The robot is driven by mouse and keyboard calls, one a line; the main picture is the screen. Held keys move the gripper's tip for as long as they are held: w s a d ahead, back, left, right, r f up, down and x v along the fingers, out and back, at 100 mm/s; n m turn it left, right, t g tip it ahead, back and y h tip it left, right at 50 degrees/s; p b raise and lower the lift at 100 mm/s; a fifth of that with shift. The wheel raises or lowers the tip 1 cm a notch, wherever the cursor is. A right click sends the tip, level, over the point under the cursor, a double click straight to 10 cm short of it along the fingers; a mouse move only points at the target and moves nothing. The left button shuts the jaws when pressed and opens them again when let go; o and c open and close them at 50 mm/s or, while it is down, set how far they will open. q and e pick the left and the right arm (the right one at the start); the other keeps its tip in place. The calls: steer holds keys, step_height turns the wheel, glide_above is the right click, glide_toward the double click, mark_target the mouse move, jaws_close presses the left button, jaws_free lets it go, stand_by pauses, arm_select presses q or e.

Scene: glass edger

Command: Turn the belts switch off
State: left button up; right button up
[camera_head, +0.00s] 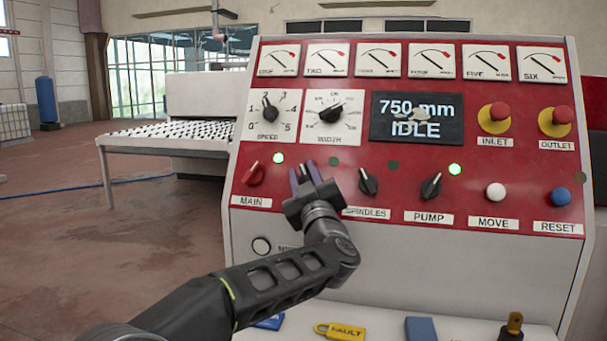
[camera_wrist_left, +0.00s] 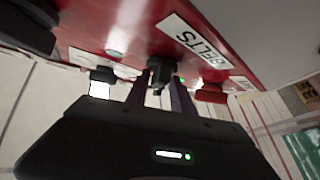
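The belts switch (camera_wrist_left: 158,73) is a black rotary knob on the red panel, with its BELTS label (camera_wrist_left: 195,40) upside down in the left wrist view. In the head view my left gripper (camera_head: 305,175) covers most of the switch and its label. The gripper's two fingers stand on either side of the knob, close to it, and appear parted with small gaps. The knob's exact angle is hard to read. The lamp (camera_head: 333,161) right of the switch looks dull, unlike the bright green lamp (camera_head: 278,157) by MAIN. My right gripper is not in view.
The red MAIN knob (camera_head: 253,174) is just left of my gripper; the black SPINDLES knob (camera_head: 368,183) and PUMP knob (camera_head: 432,187) are to the right. The display (camera_head: 417,119) reads 750 mm IDLE.

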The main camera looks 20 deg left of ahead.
arm_select(q)
steer(key=shift+o, duration=0.3)
steer(key=shift+w+d+f, duration=0.2)
steer(key=shift+d+f, duration=0.05)
steer(key=shift+d, duration=0.05)
steer(key=shift+a+r, duration=0.1)
steer(key=shift+r, duration=0.1)
steer(key=shift+s, duration=0.1)
steer(key=b+v, duration=0.2)
steer(key=v, duration=0.5)
steer(key=shift+s+f, duration=0.15)
steer(key=shift+s, duration=0.1)
